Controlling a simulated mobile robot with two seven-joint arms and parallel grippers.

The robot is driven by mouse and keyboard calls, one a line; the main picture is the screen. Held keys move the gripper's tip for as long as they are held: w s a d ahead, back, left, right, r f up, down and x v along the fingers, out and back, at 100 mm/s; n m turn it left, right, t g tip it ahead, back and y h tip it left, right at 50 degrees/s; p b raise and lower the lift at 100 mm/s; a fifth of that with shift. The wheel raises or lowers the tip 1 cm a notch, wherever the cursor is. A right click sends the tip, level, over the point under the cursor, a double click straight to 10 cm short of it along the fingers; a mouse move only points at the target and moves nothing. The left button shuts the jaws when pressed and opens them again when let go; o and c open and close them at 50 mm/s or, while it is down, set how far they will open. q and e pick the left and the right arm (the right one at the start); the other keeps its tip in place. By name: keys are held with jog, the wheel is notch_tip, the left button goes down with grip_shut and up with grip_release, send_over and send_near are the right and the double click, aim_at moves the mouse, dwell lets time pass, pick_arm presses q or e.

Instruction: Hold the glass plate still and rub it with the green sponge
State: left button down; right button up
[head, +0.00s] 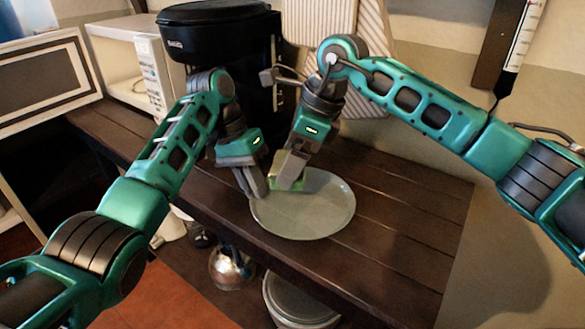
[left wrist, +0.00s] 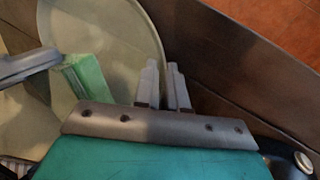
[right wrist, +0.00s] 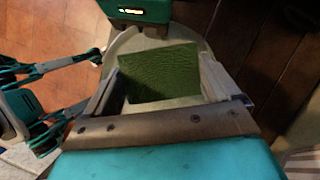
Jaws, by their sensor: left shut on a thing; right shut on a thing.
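The pale, round glass plate (head: 315,212) lies flat on the dark wooden shelf. My left gripper (head: 254,187) is shut on the plate's rim at its left side; in the left wrist view its two fingers (left wrist: 164,80) are close together at the rim. My right gripper (head: 287,180) is shut on the green sponge (right wrist: 160,72), with one finger at each side of it. The sponge is over the far left part of the plate, beside my left gripper, and appears to touch the plate. The sponge's underside is hidden.
A black appliance (head: 222,24) stands behind my grippers, with a white microwave (head: 127,58) to its left. Striped boards (head: 372,35) lean on the wall. The shelf top (head: 410,215) right of the plate is clear. A metal kettle (head: 228,270) and a round pot (head: 298,300) sit below.

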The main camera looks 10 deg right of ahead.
pick_arm(q)
jog(key=shift+s+f, duration=0.1)
jog(key=shift+f, duration=0.2)
pick_arm(e)
jog(key=shift+r, duration=1.65)
pick_arm(q)
jog(key=c, duration=1.1)
grip_release()
jog(key=shift+r, duration=0.1)
